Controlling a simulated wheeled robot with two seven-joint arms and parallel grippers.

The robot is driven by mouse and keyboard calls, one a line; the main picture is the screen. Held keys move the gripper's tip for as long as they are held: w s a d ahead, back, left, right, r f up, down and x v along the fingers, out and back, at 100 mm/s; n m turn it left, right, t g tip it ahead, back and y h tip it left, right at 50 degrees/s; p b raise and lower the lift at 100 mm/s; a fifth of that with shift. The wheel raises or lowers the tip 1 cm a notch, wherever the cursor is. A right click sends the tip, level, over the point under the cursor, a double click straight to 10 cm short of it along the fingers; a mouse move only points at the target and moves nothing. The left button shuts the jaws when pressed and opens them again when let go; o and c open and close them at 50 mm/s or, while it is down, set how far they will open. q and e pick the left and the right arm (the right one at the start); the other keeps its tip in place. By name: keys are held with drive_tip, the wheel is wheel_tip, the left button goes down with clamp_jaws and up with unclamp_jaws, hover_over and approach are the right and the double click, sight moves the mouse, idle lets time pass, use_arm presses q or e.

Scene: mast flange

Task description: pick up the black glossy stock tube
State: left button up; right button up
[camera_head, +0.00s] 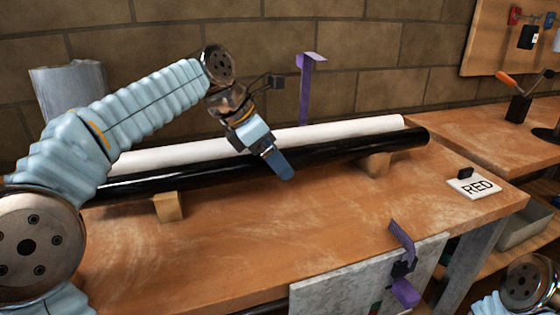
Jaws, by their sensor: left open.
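My left gripper (281,165) is over the middle of the black tube, pointing down toward the bench, and is open. Its blue fingers cover a short part of the tube. I cannot tell whether they touch it. The left end of both tubes is hidden behind my left arm. My right gripper is not in view; only part of my right arm shows at lower right.
Wooden blocks (168,207) stand under the tube. A purple bracket (307,85) rises behind the tubes. A grey panel with purple parts (340,294) stands at the front edge.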

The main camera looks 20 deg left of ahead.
use_arm(q)
drive_tip(key=shift+w+d+f, duration=0.1)
drive_tip(key=shift+d+f, duration=0.05)
drive_tip(key=shift+f, duration=0.15)
drive_tip(key=c, duration=1.3)
drive_tip(key=shift+r, duration=0.1)
drive_tip(key=shift+c, duration=0.8)
drive_tip(key=shift+r, duration=0.1)
